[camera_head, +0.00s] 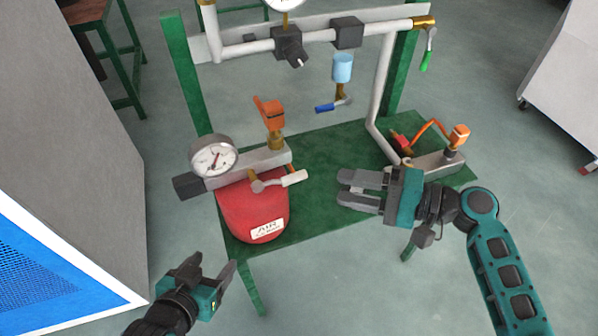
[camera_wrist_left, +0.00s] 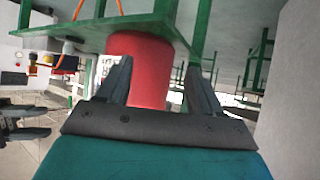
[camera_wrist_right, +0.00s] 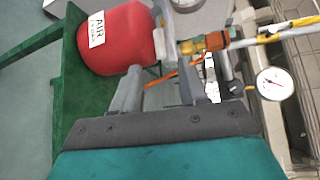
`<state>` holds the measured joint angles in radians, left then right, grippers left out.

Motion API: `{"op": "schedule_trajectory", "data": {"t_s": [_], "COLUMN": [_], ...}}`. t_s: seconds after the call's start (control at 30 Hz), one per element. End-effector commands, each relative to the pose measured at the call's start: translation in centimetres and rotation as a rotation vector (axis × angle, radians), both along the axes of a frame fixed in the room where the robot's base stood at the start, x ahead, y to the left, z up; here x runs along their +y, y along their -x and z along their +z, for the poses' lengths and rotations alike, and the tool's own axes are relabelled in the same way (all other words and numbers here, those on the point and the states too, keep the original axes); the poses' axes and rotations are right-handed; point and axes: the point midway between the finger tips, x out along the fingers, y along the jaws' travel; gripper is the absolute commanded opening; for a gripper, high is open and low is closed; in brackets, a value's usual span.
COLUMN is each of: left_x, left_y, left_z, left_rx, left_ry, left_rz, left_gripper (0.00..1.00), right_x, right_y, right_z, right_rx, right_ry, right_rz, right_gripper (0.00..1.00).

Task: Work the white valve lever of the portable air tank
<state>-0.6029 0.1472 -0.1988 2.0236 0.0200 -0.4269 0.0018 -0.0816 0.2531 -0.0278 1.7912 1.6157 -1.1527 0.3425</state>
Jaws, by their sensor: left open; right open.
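The portable air tank (camera_head: 240,218) is red with an AIR label and sits at the left of a green stand. Its white valve lever (camera_head: 295,178) sticks out to the right from a brass valve at the tank's top. My right gripper (camera_head: 343,184) is open and empty, to the right of the lever and apart from it, its fingers pointing left. My left gripper (camera_head: 213,262) is open and empty, below and left of the tank. The tank also shows beyond the fingers in the left wrist view (camera_wrist_left: 152,72) and the right wrist view (camera_wrist_right: 118,40). I cannot make out the lever in the wrist views.
A pressure gauge (camera_head: 213,157) and an orange-topped fitting (camera_head: 271,112) rise from the tank's manifold. The green stand (camera_head: 330,150) carries grey pipes, a blue-handled valve (camera_head: 333,104) and a second manifold (camera_head: 437,163) at right. A grey and blue cabinet (camera_head: 60,130) stands at left.

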Motion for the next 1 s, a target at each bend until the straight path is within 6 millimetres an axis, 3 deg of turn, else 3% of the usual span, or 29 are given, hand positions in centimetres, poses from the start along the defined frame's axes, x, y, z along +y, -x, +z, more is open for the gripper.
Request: {"op": "schedule_trajectory", "data": {"t_s": [0.3,0.5,0.7,1.0], "left_x": [0.1,0.1,0.1,0.1], "left_y": [0.2,0.2,0.2,0.0], "left_z": [-0.3,-0.4,-0.4,-0.1], "left_rx": [0.005,0.005,0.007,0.0], "left_ry": [-0.003,-0.003,-0.003,-0.002], "left_rz": [-0.001,0.0,0.0,0.0], "left_gripper": [0.66,0.66,0.66,0.66], "right_x": [6.2,9.0,10.2,10.2], "right_y": [-2.4,-3.5,-3.9,-3.9], "right_z": [-0.8,-1.3,-1.5,-1.5], "right_rx": [-0.002,-0.001,-0.002,-0.002], "right_ry": [-0.002,0.0,0.002,0.003], "right_rz": [0.0,-0.002,-0.002,-0.001], "right_gripper": [0.43,0.43,0.43,0.4]}}
